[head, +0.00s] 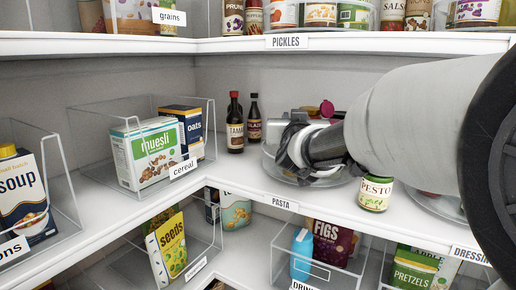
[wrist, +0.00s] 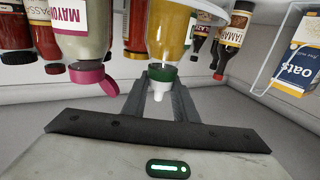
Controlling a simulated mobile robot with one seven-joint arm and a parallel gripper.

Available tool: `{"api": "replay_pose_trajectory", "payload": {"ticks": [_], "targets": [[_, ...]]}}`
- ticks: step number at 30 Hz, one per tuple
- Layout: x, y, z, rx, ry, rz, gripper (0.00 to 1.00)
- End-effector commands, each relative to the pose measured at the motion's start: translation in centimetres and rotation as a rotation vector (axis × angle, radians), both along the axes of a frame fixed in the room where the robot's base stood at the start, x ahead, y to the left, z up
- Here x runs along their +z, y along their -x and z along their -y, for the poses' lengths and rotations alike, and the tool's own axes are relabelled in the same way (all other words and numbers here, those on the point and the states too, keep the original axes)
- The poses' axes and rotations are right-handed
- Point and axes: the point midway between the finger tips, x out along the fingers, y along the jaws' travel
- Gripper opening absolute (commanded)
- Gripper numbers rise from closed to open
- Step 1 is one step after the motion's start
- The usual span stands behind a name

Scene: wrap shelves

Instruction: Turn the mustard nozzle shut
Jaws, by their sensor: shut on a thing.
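In the wrist view, which looks upside down, a yellow bottle (wrist: 167,38), seemingly the mustard, has a green cap (wrist: 162,73) with a white nozzle (wrist: 158,91) at its tip. My gripper (wrist: 160,88) is shut on the nozzle end, one finger on each side. The fingers partly hide the cap's sides. In the head view my gripper (head: 292,145) is over the turntable (head: 272,165) on the middle shelf, and the arm comes in from the right. The mustard bottle is hidden there behind the gripper and arm.
A mayo bottle (wrist: 82,30) with a pink cap stands beside the mustard. Dark sauce bottles (head: 235,123) stand left of the turntable. A pesto jar (head: 375,194) sits below my arm near the shelf edge. A clear bin holds muesli (head: 148,153) and oats. The shelf above (head: 245,44) is close.

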Motion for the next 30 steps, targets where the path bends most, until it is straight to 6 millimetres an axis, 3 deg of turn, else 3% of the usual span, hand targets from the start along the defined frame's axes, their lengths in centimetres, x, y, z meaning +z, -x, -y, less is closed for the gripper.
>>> {"api": "replay_pose_trajectory", "payload": {"ticks": [30], "targets": [[0.12,0.09,0.05,-0.064,0.002,-0.001,0.19]]}}
